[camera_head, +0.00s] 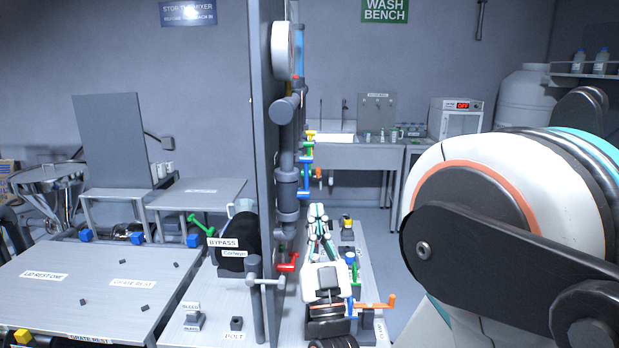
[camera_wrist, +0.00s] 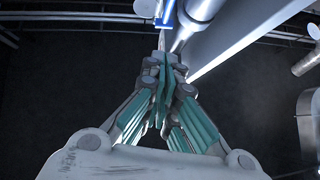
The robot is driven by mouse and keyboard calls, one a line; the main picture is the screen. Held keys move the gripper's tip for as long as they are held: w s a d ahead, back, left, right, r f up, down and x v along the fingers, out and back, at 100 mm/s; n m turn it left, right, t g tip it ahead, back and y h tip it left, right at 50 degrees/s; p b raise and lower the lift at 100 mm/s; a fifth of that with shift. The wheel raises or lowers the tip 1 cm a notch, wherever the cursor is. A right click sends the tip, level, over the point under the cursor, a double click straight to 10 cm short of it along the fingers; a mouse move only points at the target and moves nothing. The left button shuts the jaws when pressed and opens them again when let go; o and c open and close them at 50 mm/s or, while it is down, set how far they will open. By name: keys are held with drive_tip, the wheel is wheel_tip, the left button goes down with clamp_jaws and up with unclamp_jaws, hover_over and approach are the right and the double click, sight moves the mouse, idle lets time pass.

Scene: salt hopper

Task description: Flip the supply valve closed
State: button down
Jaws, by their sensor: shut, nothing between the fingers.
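No label reading "supply" can be made out, so I cannot tell which valve is the supply valve. Several coloured valve handles sit along the grey vertical pipe: a yellow handle (camera_head: 311,135), a blue handle (camera_head: 304,182) and, lower down, a red handle (camera_head: 289,263). My gripper (camera_head: 317,212) is shut and empty, pointing up beside the pipe, below the blue handle in the picture. In the wrist view its teal fingers (camera_wrist: 164,62) come together, with a blue part (camera_wrist: 165,12) just beyond the tips at the top edge. Contact with it cannot be told.
A tall grey panel (camera_head: 262,120) stands left of the pipe. An orange handle (camera_head: 377,304) is low on the right, and a green handle (camera_head: 194,231) is left of the panel. The wash bench (camera_head: 368,156) is behind. My own arm blocks the right side.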

sight(307, 162)
drive_tip(key=w+r, duration=0.1)
drive_tip(key=w, duration=0.1)
drive_tip(key=w+a+r+b, duration=0.1)
drive_tip(key=w+r, duration=0.1)
drive_tip(key=w, duration=0.1)
drive_tip(key=w+r, duration=0.1)
drive_tip(key=w, duration=0.2)
drive_tip(key=shift+w+a+r+b, duration=0.15)
drive_tip(key=shift+r+b, duration=0.05)
drive_tip(key=shift+b, duration=0.2)
